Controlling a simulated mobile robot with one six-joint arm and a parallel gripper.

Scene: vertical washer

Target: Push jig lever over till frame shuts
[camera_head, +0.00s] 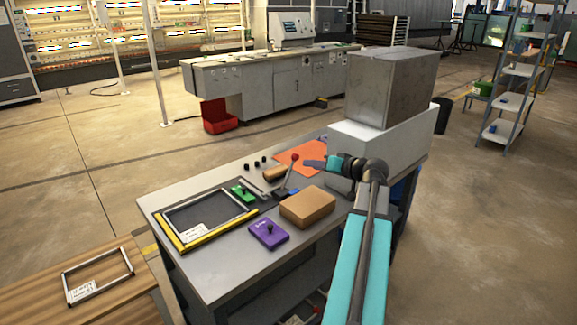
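The jig lever (289,172) has a dark rod with a red ball knob and stands up, leaning slightly right, from a dark base on the bench. The jig (168,226) is to its left, a dark plate with yellow edge bars. A thin grey frame (234,201) lies in it, with a green block (242,193) near its right side. My gripper (308,163) reaches in from the right, its tips just right of the red knob. They look very close to the lever; contact cannot be told. The finger gap is too small to read.
A cardboard-brown box (307,207) and a purple block (268,234) sit in front of the lever. An orange sheet (300,153) and small black pieces (256,163) lie behind. A large grey box (391,88) stands right. Another frame (97,275) lies on the wooden table at left.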

